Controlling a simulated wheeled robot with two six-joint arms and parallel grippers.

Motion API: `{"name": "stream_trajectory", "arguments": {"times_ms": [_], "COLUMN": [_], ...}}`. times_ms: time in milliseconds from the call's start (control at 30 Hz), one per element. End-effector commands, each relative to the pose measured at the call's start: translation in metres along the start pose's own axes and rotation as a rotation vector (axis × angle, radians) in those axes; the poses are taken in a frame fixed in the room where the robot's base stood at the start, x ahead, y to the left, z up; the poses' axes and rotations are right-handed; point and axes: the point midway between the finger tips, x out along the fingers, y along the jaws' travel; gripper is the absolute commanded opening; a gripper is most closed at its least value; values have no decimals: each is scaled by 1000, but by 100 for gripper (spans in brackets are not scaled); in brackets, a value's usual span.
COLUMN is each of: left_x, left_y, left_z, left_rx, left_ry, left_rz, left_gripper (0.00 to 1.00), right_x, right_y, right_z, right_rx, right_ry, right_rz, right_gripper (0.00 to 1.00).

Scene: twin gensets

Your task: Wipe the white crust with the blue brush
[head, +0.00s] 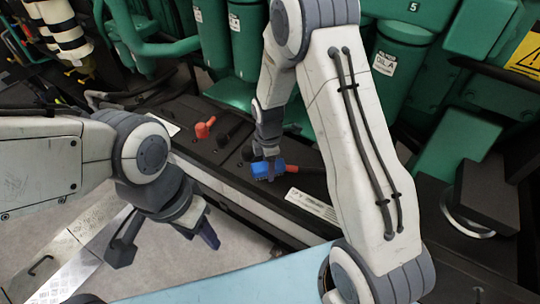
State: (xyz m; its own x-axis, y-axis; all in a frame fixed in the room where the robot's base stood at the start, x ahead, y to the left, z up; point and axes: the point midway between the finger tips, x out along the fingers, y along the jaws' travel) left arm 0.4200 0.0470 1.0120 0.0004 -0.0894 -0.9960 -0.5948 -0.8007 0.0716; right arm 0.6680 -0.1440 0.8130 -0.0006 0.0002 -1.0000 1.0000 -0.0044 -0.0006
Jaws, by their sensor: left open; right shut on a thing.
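The blue brush (262,169) is in my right gripper (267,155), over the dark top of the low black box along the engine. The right gripper is shut on it. The brush's lower side is hidden, so I cannot tell whether it touches the surface below. I cannot make out the white crust; it may be hidden under the brush or gripper. My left gripper (164,243) is open and empty, pointing down over the grey floor at the lower left, well apart from the brush.
A red-capped terminal (205,127) with a black cable stands left of the brush. Another red part (303,169) lies just right of it. Green cylinders (398,64) and pipes crowd the back. A light-blue surface (235,287) lies in front.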

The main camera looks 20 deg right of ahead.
Motion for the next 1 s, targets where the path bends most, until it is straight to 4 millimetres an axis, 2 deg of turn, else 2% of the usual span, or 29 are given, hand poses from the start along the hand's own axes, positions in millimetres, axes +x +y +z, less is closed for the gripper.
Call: {"name": "stream_trajectory", "arguments": {"times_ms": [33, 300, 900, 1000], "left_x": [-8, -27, -27, -33], "left_y": [1, 2, 2, 2], "left_z": [0, -1, -1, -2], "left_rx": [0, 0, 0, 0], "left_ry": [0, 0, 0, 0], "left_rz": [0, 0, 0, 0], "left_gripper": [50, 50, 50, 50], "right_x": [-9, -31, -32, -37], "right_y": [0, 1, 1, 0], "right_z": [-1, -3, -3, -2], "right_rx": [-1, -4, -4, 25], "right_ry": [0, 0, 0, 0], "right_rz": [1, 1, 1, 0], "right_gripper": [0, 0, 0, 0]}}
